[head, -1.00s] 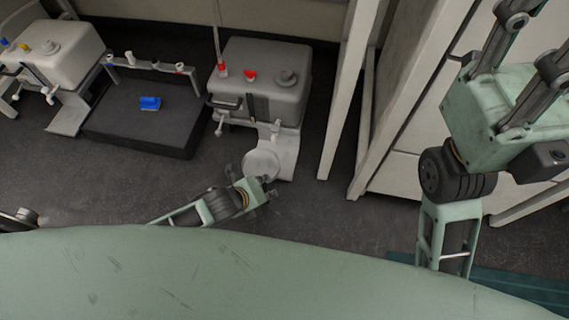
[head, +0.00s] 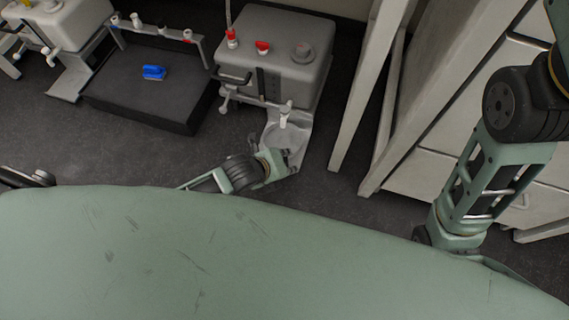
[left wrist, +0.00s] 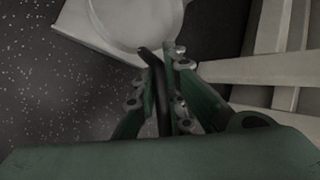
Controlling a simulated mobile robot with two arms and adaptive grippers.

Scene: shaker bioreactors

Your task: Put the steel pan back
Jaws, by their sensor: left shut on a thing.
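The steel pan (head: 284,139) is a round, shallow, pale grey pan. It is over the light base plate (head: 303,127) in front of the grey tank, below a white tap (head: 285,115). I cannot tell whether it touches the plate. My left gripper (head: 289,161) is at the near side of the pan. In the left wrist view the pan (left wrist: 137,18) is at the top, partly cut off. There my left gripper (left wrist: 167,82) is shut on its thin dark handle (left wrist: 158,78). My right arm is at the right, its gripper out of view.
The grey tank (head: 275,58) has red caps and stands behind the pan. A black tray (head: 135,100) with a blue object (head: 154,72) is to its left, by another white tank (head: 75,22). A pale frame leg (head: 357,110) and drawers (head: 465,130) stand to the right.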

